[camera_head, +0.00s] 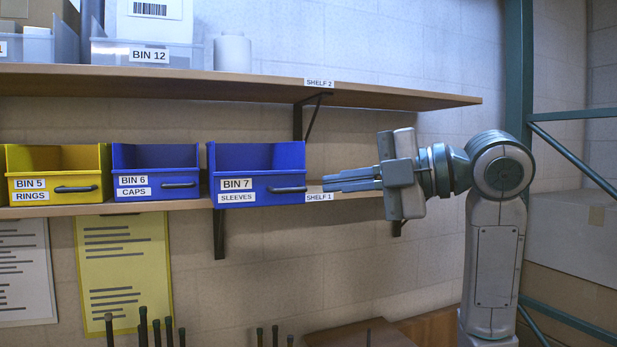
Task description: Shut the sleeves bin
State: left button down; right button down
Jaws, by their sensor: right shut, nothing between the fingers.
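The sleeves bin (235,190) is a blue open-topped bin labelled BIN 7 SLEEVES on the lower shelf. Its front stands further forward than the caps bin's and hangs slightly over the shelf edge. Its dark handle (288,190) is on the right part of the front. My right gripper (327,184) comes in from the right with its fingers pointing left. It is shut and empty, a little to the right of the handle and apart from the bin. My left gripper is not in view.
The blue caps bin (155,190) and yellow rings bin (52,189) stand to the left on the lower shelf (347,193). An upper shelf (230,84) runs above. A green rack post (518,70) is at the right. Several dark rods (142,325) stand below.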

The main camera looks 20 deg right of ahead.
aim_at(283, 191)
jog(key=w+a+p, duration=0.1)
jog(key=w, duration=0.1)
jog(key=w+a+f+p, duration=0.1)
jog(key=w, duration=0.1)
jog(key=w+p, duration=0.1)
jog(key=w, duration=0.1)
jog(key=shift+w+a+f, duration=0.1)
jog(key=shift+a+f, duration=0.15)
jog(key=shift+a, duration=0.15)
jog(key=shift+a, duration=0.1)
jog(key=w+p, duration=0.1)
jog(key=w, duration=0.5)
jog(key=w+p, duration=0.1)
jog(key=w, duration=0.6)
jog(key=shift+a, duration=0.2)
jog(key=shift+s+r, duration=0.15)
